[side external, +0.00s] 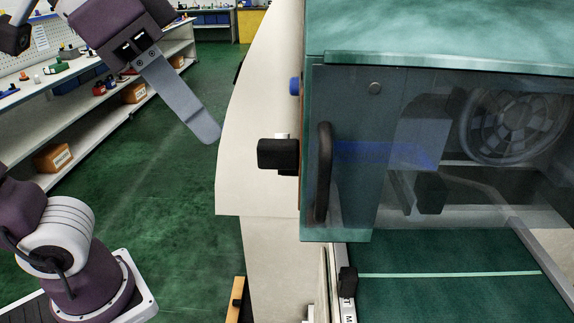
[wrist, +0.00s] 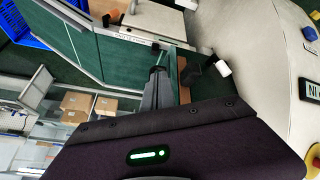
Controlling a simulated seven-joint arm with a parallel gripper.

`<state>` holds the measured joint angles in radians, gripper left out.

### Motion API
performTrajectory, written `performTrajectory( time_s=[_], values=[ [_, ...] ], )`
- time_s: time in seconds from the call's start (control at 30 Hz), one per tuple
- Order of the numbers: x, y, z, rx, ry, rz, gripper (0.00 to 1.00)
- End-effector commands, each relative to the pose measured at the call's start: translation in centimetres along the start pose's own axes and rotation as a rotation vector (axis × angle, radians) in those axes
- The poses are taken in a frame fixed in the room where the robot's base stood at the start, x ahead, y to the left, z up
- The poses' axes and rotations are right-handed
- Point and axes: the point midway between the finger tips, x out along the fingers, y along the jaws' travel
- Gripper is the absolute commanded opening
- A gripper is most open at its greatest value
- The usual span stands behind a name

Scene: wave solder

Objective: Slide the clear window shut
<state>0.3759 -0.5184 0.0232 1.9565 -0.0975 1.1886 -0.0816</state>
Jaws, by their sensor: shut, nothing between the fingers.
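The clear window (side external: 400,225) is a see-through panel on the front of the green-topped machine, at the right of the side view. A dark upright handle (side external: 323,172) is fixed near its left edge. A fan and other parts show through it. Whether the window is open or shut I cannot tell. My gripper (side external: 208,135) is at the upper left of the side view, apart from the machine, left of the handle and pointing down to the right. Its fingers are together and hold nothing. In the wrist view the fingertips (wrist: 158,75) extend up from the dark gripper body.
A black knob (side external: 277,153) sticks out left of the window. The pale curved machine body (side external: 262,95) stands between my gripper and the window. A green conveyor surface (side external: 440,295) lies below. Shelves with boxes (side external: 52,157) line the left. The green floor (side external: 170,200) between is clear.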

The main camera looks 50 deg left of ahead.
Motion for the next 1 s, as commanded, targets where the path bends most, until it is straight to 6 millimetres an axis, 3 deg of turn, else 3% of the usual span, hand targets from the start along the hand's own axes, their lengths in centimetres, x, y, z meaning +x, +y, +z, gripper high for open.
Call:
performTrajectory(
  time_s=[0.1, 0.3, 0.47, 0.87, 1.0],
  values=[
    [-0.3, 0.7, 0.1, -0.341, 0.081, -0.050, 0.00],
    [-0.6, 1.3, 0.0, -0.661, 0.172, -0.060, 0.00],
    [0.7, 1.2, -0.1, -0.695, 0.176, -0.061, 0.00],
    [9.2, 0.2, -1.3, -0.692, 0.171, -0.062, 0.00],
    [10.3, 1.6, -2.8, -0.691, 0.175, -0.058, 0.00]
  ],
)
